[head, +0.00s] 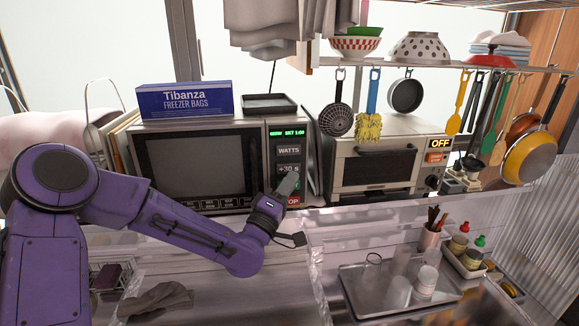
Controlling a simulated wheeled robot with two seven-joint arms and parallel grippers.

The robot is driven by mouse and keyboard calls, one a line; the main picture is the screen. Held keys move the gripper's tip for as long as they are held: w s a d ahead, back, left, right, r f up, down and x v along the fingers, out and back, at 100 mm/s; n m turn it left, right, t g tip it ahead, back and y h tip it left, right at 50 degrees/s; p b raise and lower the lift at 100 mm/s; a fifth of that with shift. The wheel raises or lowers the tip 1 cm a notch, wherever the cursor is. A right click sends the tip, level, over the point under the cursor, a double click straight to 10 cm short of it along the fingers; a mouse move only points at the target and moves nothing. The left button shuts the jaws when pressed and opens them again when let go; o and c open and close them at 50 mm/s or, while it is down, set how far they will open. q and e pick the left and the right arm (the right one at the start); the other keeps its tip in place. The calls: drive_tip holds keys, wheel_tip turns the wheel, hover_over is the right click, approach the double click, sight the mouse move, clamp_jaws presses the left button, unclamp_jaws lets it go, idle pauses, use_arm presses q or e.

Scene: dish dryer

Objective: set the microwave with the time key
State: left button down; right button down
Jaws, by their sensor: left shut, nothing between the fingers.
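The microwave (195,162) stands on the back shelf with its door shut. Its control panel on the right has a green-lit display (287,133), a WATTS key (288,151), a +30 s time key (288,168) and a red STOP key (293,200). My right gripper is not in view.
A blue freezer bag box (184,100) and a dark tray (269,103) lie on the microwave. A toaster oven (380,160) stands to its right, with utensils hanging above. A metal tray (395,290) holding glasses is on the lower counter at right.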

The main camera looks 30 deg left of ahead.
sight(293, 167)
use_arm(q)
drive_tip(key=shift+w+a+f, duration=0.1)
drive_tip(key=shift+w+a, duration=0.4)
drive_tip(key=shift+w, duration=0.2)
idle(0.6)
idle(1.0)
drive_tip(key=shift+w+a, duration=0.25)
drive_tip(key=shift+w, duration=0.05)
drive_tip(key=shift+w+a, duration=0.5)
drive_tip(key=shift+w, duration=0.15)
idle(0.9)
idle(0.4)
drive_tip(key=shift+s+d+b, duration=0.4)
drive_tip(key=shift+s+d, duration=0.35)
drive_tip(key=shift+s, duration=0.25)
